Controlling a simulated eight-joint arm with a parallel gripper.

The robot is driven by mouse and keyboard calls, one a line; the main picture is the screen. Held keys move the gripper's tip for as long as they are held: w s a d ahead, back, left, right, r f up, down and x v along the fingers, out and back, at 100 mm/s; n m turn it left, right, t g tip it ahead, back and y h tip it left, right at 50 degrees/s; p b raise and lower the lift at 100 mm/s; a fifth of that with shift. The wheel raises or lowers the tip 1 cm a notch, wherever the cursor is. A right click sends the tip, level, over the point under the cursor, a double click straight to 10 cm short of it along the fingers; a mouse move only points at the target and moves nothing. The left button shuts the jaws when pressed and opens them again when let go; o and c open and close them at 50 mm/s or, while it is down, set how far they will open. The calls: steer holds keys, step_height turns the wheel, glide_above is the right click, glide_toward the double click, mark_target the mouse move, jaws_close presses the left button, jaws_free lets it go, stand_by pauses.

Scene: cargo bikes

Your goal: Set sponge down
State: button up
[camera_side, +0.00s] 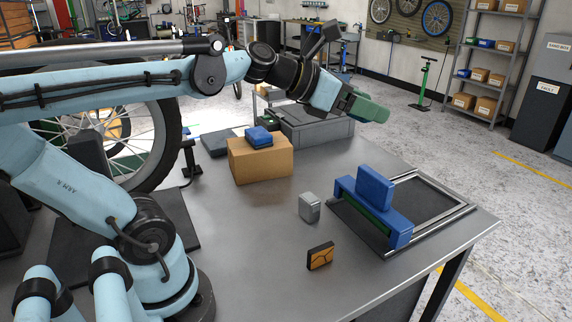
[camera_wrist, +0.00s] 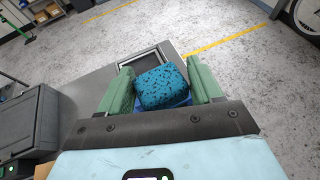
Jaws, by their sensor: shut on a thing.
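My gripper (camera_wrist: 160,86) has green fingers and is shut on the sponge (camera_wrist: 162,86), a rounded blue block with dark speckles. The sponge sits between both fingers in the wrist view. In the side view my gripper (camera_side: 366,106) is raised well above the back of the table, and the near finger hides the sponge. Below and to the right, a blue bracket (camera_side: 400,236) stands at the front of a silver frame (camera_side: 437,186), with an upright blue block (camera_side: 375,188) at the bracket. Part of something blue (camera_wrist: 179,101) shows beneath the sponge in the wrist view.
A cardboard box (camera_side: 262,165) with a blue item (camera_side: 258,136) on top stands mid-table. A grey case (camera_side: 312,130) is behind it. A small grey block (camera_side: 309,207) and an orange-black box (camera_side: 320,256) stand in front. The grey tabletop (camera_side: 250,225) is clear between them.

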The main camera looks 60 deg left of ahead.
steer(key=w+a+f, duration=0.3)
steer(key=w+a, duration=0.2)
glide_above(326, 184)
step_height(326, 184, down, 17)
steer(key=shift+f, duration=0.1)
steer(key=shift+f, duration=4.75)
steer(key=shift+f, duration=0.2)
